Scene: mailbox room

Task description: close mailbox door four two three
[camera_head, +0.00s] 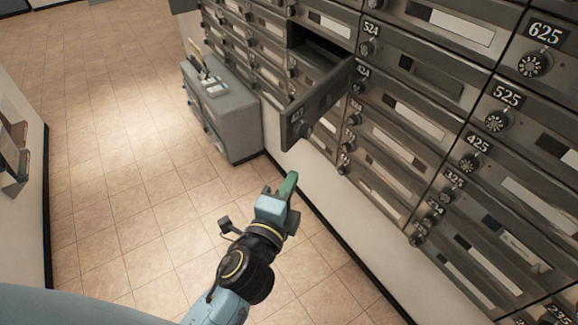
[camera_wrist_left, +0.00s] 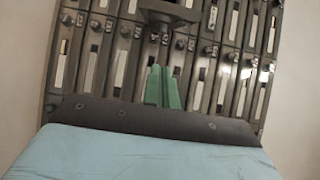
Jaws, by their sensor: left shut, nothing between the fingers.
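One mailbox door (camera_head: 318,105) stands swung open from the wall of boxes in the head view, with its dark compartment (camera_head: 312,50) showing behind it. The number on the door is too small to read. My left gripper (camera_head: 288,186) has green fingers and is below the open door, apart from it. It is shut and empty. In the left wrist view the green fingers (camera_wrist_left: 162,88) are together in front of the mailbox wall, and a dark part (camera_wrist_left: 168,12) at the top is likely the open door. My right gripper is not in view.
Closed mailboxes with dials (camera_head: 495,121) fill the right side. A grey cabinet (camera_head: 225,115) with small items on top stands on the floor against the wall. The tiled floor (camera_head: 120,150) at left is clear.

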